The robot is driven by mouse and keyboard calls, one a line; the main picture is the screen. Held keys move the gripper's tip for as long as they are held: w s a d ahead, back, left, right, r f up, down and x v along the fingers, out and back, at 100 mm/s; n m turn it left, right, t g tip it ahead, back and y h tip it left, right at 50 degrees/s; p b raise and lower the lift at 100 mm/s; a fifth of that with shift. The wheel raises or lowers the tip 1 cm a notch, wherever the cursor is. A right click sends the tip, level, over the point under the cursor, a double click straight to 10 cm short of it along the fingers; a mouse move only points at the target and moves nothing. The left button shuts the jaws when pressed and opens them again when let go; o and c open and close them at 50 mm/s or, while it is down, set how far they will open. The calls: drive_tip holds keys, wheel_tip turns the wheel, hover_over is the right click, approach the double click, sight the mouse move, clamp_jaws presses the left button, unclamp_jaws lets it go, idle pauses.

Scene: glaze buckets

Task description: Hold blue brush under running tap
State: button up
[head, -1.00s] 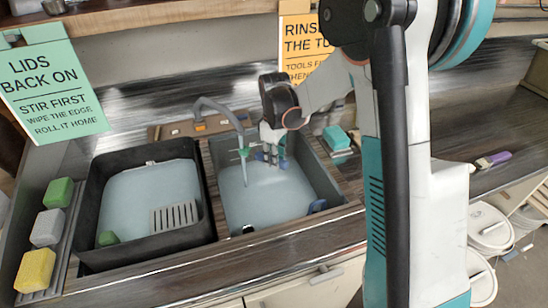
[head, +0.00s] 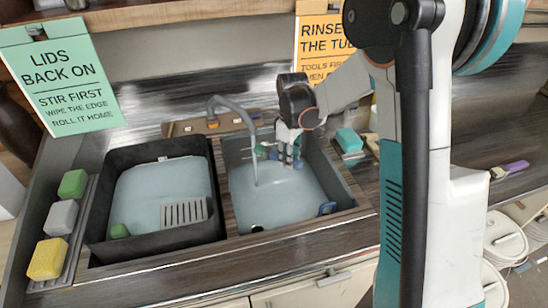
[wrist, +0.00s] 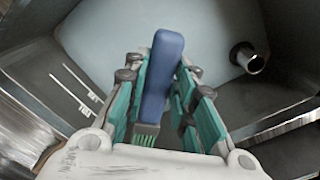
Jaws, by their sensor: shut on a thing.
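My gripper (wrist: 155,105) is shut on the blue brush (wrist: 165,70). In the wrist view the blue handle points away from my palm, and green bristles show close to the palm between the teal fingers. In the head view my gripper (head: 285,152) reaches down into the back of the right basin (head: 275,205). The tap (head: 240,108) arches over this basin just left of my gripper, and a thin pale stream (head: 256,173) runs down from it. I cannot tell whether the stream touches the brush; the brush is mostly hidden in the head view.
A dark left basin (head: 97,210) holds pale water and a grey grate (head: 184,213). Green, grey and yellow blocks (head: 46,259) line its left side. A teal sponge (head: 349,140) sits right of my gripper.

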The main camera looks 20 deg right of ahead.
drive_tip(key=shift+a, duration=0.45)
drive_tip(key=shift+d, duration=0.15)
drive_tip(key=shift+d, duration=0.45)
drive_tip(key=s, duration=0.8)
drive_tip(key=shift+d, duration=0.35)
idle(1.5)
drive_tip(key=s+r+p, duration=0.2)
drive_tip(key=s+r, duration=0.2)
drive_tip(key=s, duration=0.1)
drive_tip(key=shift+d, duration=0.25)
idle(1.0)
